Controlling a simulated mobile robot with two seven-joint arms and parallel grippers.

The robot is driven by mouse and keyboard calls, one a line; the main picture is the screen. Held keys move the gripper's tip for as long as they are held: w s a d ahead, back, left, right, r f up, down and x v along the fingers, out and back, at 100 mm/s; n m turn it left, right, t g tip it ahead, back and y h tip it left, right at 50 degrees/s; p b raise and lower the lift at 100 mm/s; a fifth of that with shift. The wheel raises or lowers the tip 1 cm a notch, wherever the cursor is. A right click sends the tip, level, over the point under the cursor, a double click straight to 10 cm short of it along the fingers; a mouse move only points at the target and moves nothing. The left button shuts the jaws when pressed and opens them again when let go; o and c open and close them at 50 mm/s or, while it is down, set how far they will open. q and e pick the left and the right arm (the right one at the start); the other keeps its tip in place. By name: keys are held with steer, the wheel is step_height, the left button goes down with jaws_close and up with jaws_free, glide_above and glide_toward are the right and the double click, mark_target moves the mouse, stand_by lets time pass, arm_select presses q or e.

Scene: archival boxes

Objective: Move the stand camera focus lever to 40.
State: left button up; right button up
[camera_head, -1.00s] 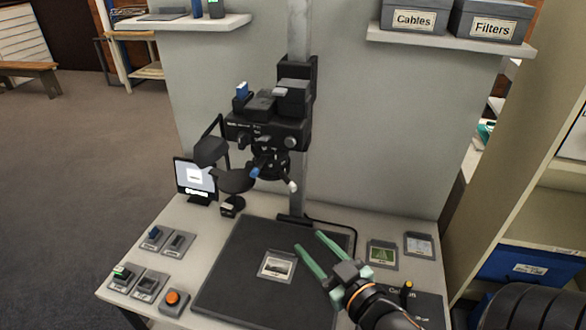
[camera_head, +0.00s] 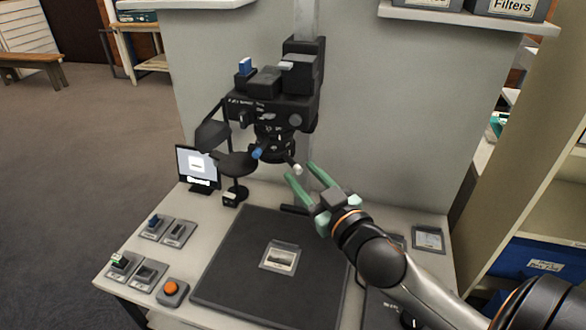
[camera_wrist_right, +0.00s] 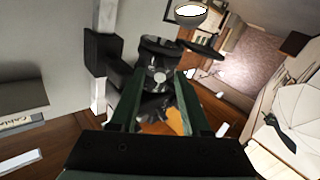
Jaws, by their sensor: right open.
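The black stand camera (camera_head: 275,95) hangs on a grey column above the copy board. A blue-tipped lever (camera_head: 257,153) and a white-tipped lever (camera_head: 297,169) stick out of its lens part. I cannot read any scale or tell which is the focus lever. My right gripper (camera_head: 300,172) is open, with its green fingers pointing at the white tip. The tip appears between or just beyond the fingertips; contact cannot be told. In the wrist view, the dark lens (camera_wrist_right: 160,50) and a small pale round tip (camera_wrist_right: 160,76) show between the fingers. My left gripper is out of view.
A black board (camera_head: 235,285) with a photo (camera_head: 281,257) lies below. A small monitor (camera_head: 198,167), an orange button (camera_head: 171,288) and several small switch boxes (camera_head: 150,272) are on the left. Shelves hang on the wall above.

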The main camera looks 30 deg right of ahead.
mark_target(300, 172)
steer(key=shift+w+d+p, duration=0.2)
steer(key=shift+w+p, duration=0.1)
steer(key=shift+w, duration=2.05)
jaws_close()
